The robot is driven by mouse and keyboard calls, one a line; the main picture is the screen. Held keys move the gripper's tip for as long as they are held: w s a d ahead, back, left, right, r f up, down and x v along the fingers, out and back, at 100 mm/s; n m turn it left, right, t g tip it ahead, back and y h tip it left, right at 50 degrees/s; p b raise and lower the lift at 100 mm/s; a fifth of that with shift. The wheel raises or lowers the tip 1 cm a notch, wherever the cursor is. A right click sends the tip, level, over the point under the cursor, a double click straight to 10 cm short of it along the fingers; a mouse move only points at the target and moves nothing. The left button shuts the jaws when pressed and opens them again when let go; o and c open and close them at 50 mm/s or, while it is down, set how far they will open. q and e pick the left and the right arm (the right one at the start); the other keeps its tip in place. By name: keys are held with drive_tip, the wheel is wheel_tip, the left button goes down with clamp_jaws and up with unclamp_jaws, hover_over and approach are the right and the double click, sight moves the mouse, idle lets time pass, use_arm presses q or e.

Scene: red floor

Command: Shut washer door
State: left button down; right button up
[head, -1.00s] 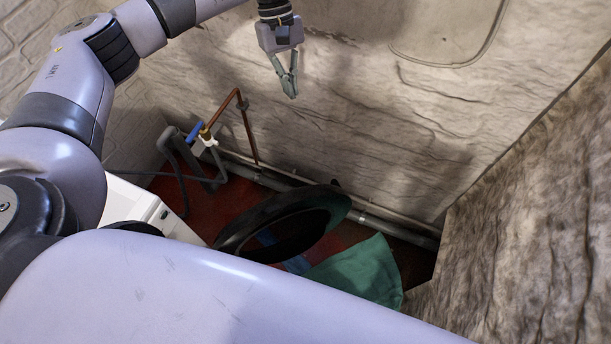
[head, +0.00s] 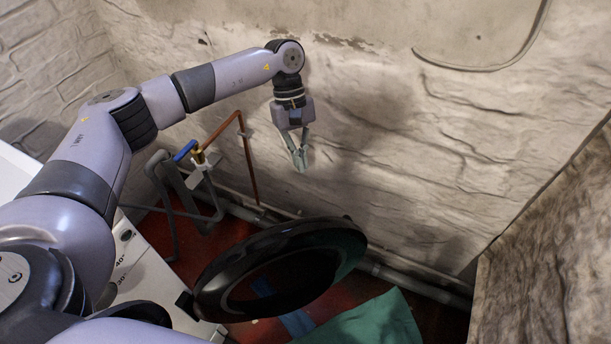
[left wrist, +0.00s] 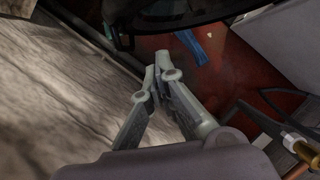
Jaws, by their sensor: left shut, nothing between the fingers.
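The washer (head: 140,262) is a white machine at the lower left in the head view, partly hidden by my left arm. Its round black door (head: 215,283) stands open, swung out from the front over the red floor. The door's dark rim also shows at the top of the left wrist view (left wrist: 165,22). My left gripper (head: 301,165) is shut and empty, pointing down beside the back wall, above and beyond the door and apart from it. It also shows in the left wrist view (left wrist: 160,75). My right gripper is not in view.
Copper and grey pipes (head: 249,160) with a blue-handled tap stand by the wall left of my left gripper. A grey pipe runs low along the wall. A green cloth (head: 372,322) and a blue item (head: 297,322) lie on the floor near the door. A rough wall closes the right side.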

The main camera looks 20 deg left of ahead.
use_arm(q)
drive_tip(key=s+d+f, duration=0.5)
drive_tip(key=f, duration=0.2)
drive_tip(key=shift+f+p, duration=0.35)
drive_tip(key=shift+f, duration=0.05)
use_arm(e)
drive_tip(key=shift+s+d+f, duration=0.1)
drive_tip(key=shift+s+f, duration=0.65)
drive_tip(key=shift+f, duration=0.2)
use_arm(q)
drive_tip(key=shift+d, duration=0.15)
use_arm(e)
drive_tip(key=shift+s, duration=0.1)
